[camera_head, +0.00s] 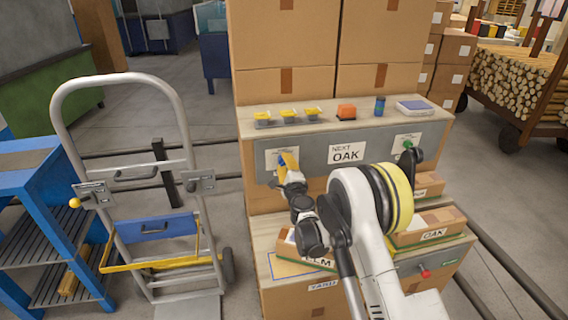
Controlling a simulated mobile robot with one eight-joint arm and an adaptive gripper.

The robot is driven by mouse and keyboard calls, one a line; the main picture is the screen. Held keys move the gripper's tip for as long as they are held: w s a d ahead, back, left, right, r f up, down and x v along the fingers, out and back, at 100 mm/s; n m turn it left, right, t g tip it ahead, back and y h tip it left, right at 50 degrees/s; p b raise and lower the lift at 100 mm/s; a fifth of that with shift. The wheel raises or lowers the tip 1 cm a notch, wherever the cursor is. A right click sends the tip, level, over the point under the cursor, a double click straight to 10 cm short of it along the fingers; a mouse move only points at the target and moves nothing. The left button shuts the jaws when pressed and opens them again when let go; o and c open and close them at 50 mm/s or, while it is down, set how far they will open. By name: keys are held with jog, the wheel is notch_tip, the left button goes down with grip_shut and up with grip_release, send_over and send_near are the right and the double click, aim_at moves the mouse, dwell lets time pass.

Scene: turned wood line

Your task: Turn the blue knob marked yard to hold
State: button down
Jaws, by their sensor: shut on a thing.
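The blue knob (281,159) sits on a pale plate at the left end of the grey panel (378,150), which stands along the front of the bench top. My gripper (286,165) is at the knob, shut on it, and hides much of it. The arm reaches up to it from the lower right. The plate's markings are too small to read, so I cannot tell which way the knob points.
A green knob (407,145) is at the panel's right end, beyond a NEXT OAK sign (347,153). Labelled boxes stand below. A hand truck (118,95) and blue rack (35,180) stand left.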

dwell(0.4)
jog(key=c, duration=1)
grip_release()
jog(key=shift+c, duration=0.2)
jog(key=v, duration=1.2)
